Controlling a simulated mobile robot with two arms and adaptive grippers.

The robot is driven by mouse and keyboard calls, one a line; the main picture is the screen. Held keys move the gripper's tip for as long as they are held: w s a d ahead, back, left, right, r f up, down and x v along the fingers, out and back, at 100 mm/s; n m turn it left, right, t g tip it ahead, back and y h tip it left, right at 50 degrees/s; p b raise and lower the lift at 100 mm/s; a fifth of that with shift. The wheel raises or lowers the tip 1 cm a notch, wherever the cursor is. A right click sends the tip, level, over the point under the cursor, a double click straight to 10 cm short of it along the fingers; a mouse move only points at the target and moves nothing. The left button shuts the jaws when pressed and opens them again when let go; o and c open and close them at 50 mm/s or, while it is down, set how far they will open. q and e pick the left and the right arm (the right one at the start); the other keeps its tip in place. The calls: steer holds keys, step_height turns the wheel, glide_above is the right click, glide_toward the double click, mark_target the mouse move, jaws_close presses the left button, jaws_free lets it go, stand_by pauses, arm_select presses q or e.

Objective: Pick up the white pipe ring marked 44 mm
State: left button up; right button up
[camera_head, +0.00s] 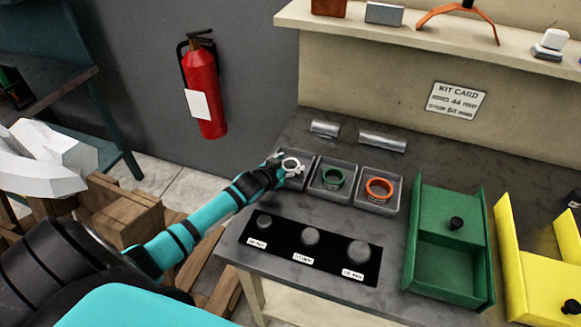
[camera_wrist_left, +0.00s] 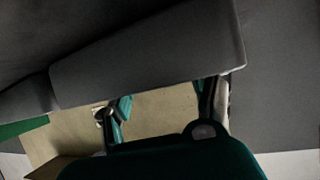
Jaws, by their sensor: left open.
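The white pipe ring (camera_head: 292,164) shows at the left small grey tray (camera_head: 305,157), at the far left of the table. Its mark is too small to read. My left gripper (camera_head: 281,166) is at the ring's left side, its fingertips overlapping it in the head view. I cannot tell whether they touch it. In the left wrist view the two fingers of the left gripper (camera_wrist_left: 163,108) stand wide apart, and I cannot make out the ring between them. My right gripper is not in view.
A green ring (camera_head: 333,178) and an orange ring (camera_head: 379,189) sit in grey trays to the right. A black strip (camera_head: 290,255) with several grey knobs lies in front. A green bin (camera_head: 450,215) and a yellow bin (camera_head: 535,290) stand right. A shelf (camera_head: 400,40) overhangs the back.

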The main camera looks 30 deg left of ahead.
arm_select(q)
steer(key=c, duration=0.8)
steer(key=shift+c, duration=0.4)
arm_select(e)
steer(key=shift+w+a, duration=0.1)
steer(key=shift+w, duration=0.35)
arm_select(q)
steer(key=shift+r, duration=0.1)
